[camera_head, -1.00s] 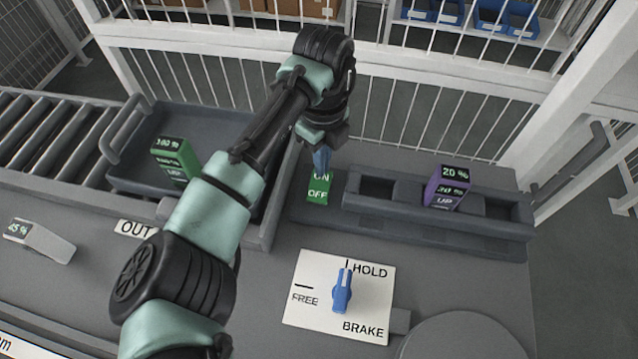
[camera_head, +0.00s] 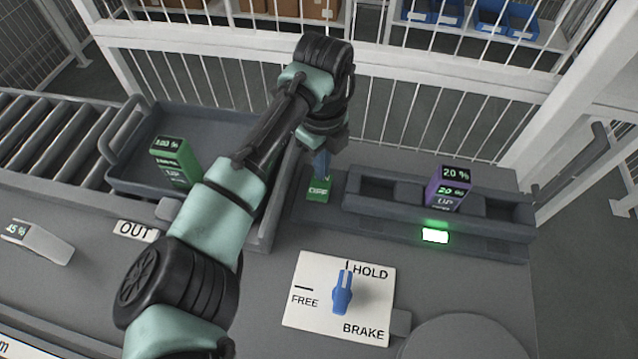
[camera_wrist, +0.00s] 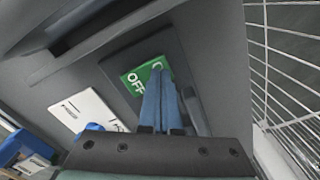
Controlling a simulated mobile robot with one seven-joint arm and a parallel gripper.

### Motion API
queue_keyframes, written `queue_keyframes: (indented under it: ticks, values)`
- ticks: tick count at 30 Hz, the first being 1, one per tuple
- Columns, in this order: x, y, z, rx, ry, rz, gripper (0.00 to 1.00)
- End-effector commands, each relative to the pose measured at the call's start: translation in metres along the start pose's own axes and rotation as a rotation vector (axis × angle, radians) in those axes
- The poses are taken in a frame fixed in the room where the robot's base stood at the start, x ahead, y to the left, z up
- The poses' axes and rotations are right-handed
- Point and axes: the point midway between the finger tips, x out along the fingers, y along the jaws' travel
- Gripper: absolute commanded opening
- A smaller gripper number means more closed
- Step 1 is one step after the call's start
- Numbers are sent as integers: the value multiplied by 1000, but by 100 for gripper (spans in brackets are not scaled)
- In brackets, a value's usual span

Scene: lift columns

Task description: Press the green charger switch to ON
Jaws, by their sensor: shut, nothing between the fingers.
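The green charger switch (camera_head: 318,194) sits on the dark grey charger base, left of the charging slots. Its OFF label shows in the head view, and its ON end is hidden behind my fingers. In the wrist view the switch (camera_wrist: 140,78) shows OFF and part of another letter beside the fingertips. My gripper (camera_head: 321,172) is shut and empty, pointing down with its blue fingertips at the ON end, seemingly touching it. The fingers (camera_wrist: 160,85) cover part of the switch in the wrist view. A green light (camera_head: 435,236) glows on the front of the charger (camera_head: 400,228).
A purple block (camera_head: 447,190) marked 20 % stands in the charger. A green block (camera_head: 176,160) marked 100 % stands in the tray (camera_head: 125,178) at left. A white plate (camera_head: 310,315) with a blue knob (camera_head: 342,292) lies in front. A white fence stands behind.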

Motion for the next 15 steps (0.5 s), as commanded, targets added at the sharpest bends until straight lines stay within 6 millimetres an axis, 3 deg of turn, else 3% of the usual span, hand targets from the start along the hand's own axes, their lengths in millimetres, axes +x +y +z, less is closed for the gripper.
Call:
queue_keyframes:
  ticks: [15]
  values:
    - [-44, 0, 0, 1, 0, 0, 0]
